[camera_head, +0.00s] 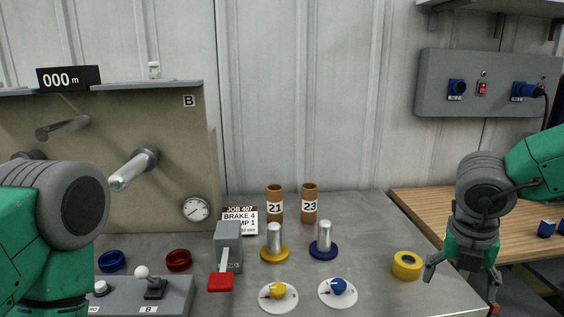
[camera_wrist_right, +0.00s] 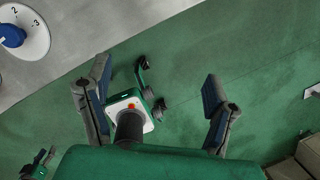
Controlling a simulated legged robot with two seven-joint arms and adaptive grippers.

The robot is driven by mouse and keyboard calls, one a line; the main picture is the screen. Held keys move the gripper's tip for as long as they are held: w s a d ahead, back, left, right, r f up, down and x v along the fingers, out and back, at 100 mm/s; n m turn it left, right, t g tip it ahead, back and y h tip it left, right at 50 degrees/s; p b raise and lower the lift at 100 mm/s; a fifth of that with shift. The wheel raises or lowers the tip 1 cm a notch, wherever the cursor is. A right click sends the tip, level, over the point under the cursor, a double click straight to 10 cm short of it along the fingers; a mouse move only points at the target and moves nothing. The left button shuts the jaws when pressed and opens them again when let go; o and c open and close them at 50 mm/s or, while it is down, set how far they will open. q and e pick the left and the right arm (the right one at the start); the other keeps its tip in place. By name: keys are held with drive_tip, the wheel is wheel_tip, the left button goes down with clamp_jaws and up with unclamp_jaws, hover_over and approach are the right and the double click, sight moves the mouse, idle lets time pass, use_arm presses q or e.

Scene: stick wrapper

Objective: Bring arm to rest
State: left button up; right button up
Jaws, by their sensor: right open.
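My right gripper (camera_head: 462,277) hangs at the right edge of the grey bench in the head view, fingers pointing down and apart, with nothing between them. In the right wrist view the open right gripper (camera_wrist_right: 160,100) is above the green floor (camera_wrist_right: 270,50), beyond the bench edge. My left arm fills the lower left of the head view; its gripper is out of the picture.
A yellow tape roll (camera_head: 407,265) stands on the grey bench (camera_head: 370,225) just left of my right gripper. Yellow (camera_head: 278,291) and blue (camera_head: 339,287) knobs, metal posts and a red-handled lever (camera_head: 221,282) are further left. A wooden table (camera_head: 425,200) stands behind the right arm.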

drive_tip(key=s+d+f+n+t+h, duration=0.1)
drive_tip(key=s+f+n, duration=0.2)
drive_tip(key=f+n, duration=0.8)
drive_tip(key=s+f+n+t+h, duration=0.1)
drive_tip(key=s+f+n+t, duration=0.15)
drive_tip(key=f+n, duration=0.8)
use_arm(q)
drive_tip(key=shift+w+a+f, duration=0.2)
drive_tip(key=shift+w, duration=0.05)
use_arm(e)
drive_tip(key=s+a+f+n+g+y, duration=0.2)
drive_tip(key=s+f+n, duration=0.1)
drive_tip(key=s+n, duration=0.6)
drive_tip(key=s+a+f+n+g+y, duration=0.1)
drive_tip(key=s+f+n, duration=0.3)
drive_tip(key=s+n, duration=0.6)
drive_tip(key=shift+s+a+n+g+y, duration=0.35)
drive_tip(key=shift+a+n+g, duration=0.45)
drive_tip(key=shift+n, duration=0.45)
drive_tip(key=shift+f, duration=0.1)
drive_tip(key=shift+w, duration=0.2)
